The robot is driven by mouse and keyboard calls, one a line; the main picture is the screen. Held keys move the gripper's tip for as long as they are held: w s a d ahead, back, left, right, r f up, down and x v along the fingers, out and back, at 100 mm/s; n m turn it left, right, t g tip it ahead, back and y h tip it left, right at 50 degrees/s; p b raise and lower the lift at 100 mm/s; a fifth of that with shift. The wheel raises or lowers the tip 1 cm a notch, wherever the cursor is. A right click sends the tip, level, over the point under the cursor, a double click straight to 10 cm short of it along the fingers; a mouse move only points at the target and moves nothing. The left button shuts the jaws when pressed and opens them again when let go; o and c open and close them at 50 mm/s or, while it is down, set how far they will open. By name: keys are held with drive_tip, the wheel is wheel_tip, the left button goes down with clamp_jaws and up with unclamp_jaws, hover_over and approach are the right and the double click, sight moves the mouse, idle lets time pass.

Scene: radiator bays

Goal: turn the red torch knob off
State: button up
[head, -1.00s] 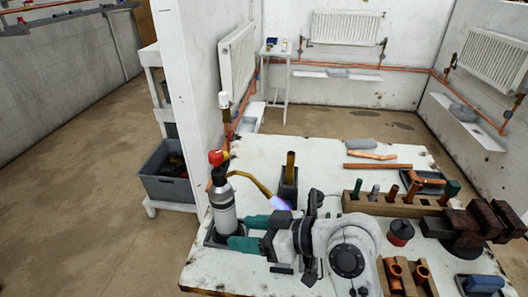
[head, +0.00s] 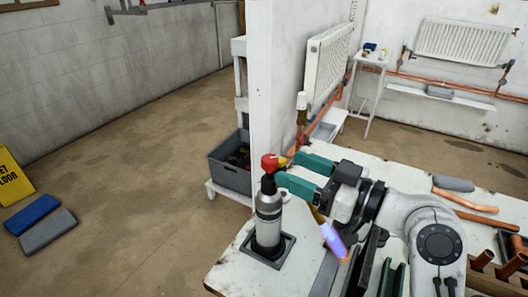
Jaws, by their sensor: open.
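The torch is a grey canister (head: 268,212) standing upright in a dark square holder (head: 267,249) at the table's left corner. Its red knob (head: 269,163) is on top, with a small yellow part on its right side. The torch's brass tube runs down to the right, partly hidden behind my gripper, and a blue-violet flame (head: 334,241) shows at its end. My gripper (head: 288,169), with green fingers, is open at knob height. The fingertips are just right of the knob, one above and one below its level; I cannot tell whether either touches it.
A white wall end (head: 262,75) stands behind the torch. A grey crate (head: 231,163) is on a low shelf behind it. Copper pipes (head: 465,199) lie on the table at right. Floor at left is open, with blue and grey mats (head: 33,214) and a yellow sign (head: 12,176).

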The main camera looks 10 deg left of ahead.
sight(270, 165)
drive_tip(key=p+x, duration=0.1)
drive_tip(key=x, duration=0.7)
drive_tip(key=shift+a, duration=0.1)
drive_tip(key=shift+c, duration=0.3)
drive_tip(key=c, duration=0.9)
